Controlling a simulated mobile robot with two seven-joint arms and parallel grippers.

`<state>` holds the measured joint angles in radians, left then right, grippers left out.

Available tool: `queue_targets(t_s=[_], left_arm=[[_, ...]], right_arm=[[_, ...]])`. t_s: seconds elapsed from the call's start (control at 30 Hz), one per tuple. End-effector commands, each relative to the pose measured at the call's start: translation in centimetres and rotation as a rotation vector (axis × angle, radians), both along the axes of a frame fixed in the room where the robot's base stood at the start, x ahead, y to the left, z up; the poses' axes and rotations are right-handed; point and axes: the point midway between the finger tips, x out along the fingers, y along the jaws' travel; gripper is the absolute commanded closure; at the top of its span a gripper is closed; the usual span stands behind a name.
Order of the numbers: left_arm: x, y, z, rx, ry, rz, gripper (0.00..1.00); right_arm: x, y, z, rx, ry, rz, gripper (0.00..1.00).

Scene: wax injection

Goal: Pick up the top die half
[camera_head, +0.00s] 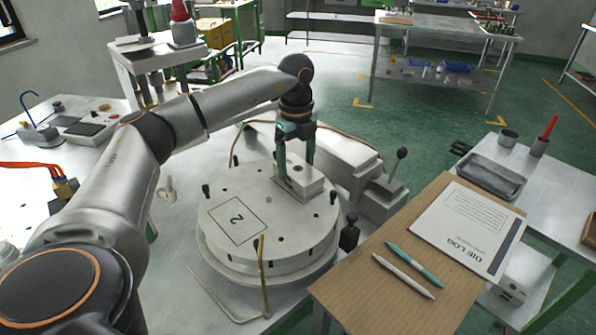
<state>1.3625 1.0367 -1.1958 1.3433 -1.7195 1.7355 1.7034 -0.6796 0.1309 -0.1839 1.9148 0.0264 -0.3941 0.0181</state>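A pale metal block (313,187), which looks like the die, sits on the far right part of a round light-grey plate marked "2" (217,205). I cannot make out a seam between die halves. My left gripper (297,172) points down at the block from above. Its green fingers are apart, one on the near left side and one toward the far right side. I cannot tell whether they press on the block. The far fingertip is partly hidden. The block rests flat on the plate. My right gripper is not in view.
A bent brass-coloured rod (261,265) and black knobs stand around the plate. A grey machine unit with a lever (398,165) is behind right. A brown board (354,291) at front right holds the die log (467,228) and two pens. A metal tray (489,178) lies farther right.

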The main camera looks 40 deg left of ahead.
Motion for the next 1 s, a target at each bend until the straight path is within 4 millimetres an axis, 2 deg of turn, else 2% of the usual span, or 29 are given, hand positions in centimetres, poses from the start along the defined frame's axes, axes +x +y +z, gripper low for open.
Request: queue_targets(t_s=[0.07,0.7,1.0], left_arm=[[0.01,-0.01,0.02,0.000,0.000,0.000,0.26],[0.02,-0.03,0.05,0.000,0.000,-0.001,0.98],[0.07,-0.04,0.32,-0.001,-0.002,-0.001,0.99]], right_arm=[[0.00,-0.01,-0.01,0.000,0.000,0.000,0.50],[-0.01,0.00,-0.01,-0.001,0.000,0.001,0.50],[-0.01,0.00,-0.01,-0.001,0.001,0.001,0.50]])
